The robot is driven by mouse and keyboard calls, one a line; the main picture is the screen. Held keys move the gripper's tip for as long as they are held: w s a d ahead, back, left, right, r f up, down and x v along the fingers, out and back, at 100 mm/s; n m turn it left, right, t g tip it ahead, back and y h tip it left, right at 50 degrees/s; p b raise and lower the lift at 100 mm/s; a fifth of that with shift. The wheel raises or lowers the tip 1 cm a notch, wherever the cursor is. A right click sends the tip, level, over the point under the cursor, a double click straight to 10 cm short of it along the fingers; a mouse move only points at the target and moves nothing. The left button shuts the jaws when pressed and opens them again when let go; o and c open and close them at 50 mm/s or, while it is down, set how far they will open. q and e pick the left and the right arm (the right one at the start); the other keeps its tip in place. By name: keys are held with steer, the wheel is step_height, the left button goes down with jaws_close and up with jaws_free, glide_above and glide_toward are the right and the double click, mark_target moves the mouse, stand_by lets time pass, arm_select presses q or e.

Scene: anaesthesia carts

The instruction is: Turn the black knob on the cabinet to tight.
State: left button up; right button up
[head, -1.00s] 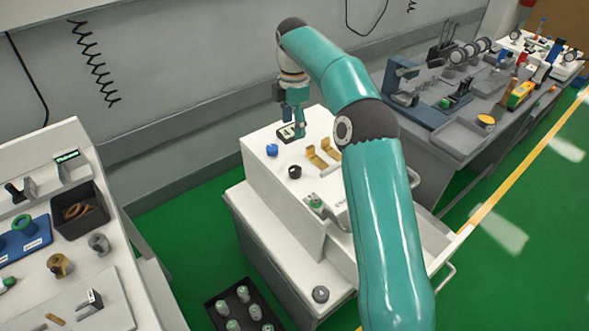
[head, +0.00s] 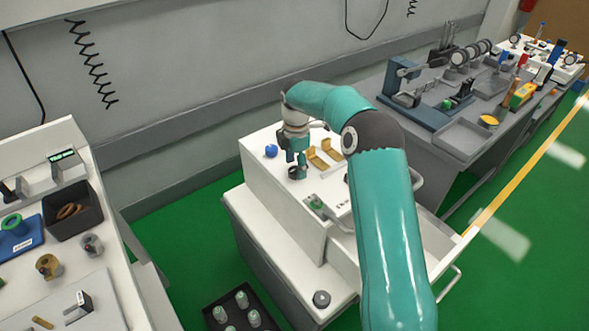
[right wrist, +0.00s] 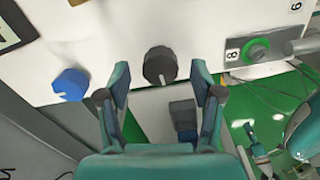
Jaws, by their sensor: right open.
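The black knob (right wrist: 160,65) is on the white cabinet (head: 262,185), and a light line on its face shows in the right wrist view. In the head view the black knob (head: 294,173) is mostly covered by my right gripper (head: 297,170). In the right wrist view my right gripper (right wrist: 160,80) is open, with one finger on each side of the knob and the knob between or just beyond the fingertips. I cannot tell whether the fingers touch it. My left gripper is not in view.
A blue knob (head: 271,151) sits close by on the left. Brass brackets (head: 318,160) stand to the right, and a green knob (head: 316,204) is nearer the front. A cluttered bench (head: 465,130) is at right, and a white table (head: 110,265) at left.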

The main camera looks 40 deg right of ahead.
steer(key=shift+f, duration=0.6)
steer(key=c, duration=1)
steer(key=shift+a, duration=0.25)
steer(key=shift+c, duration=0.7)
steer(key=shift+d, duration=0.15)
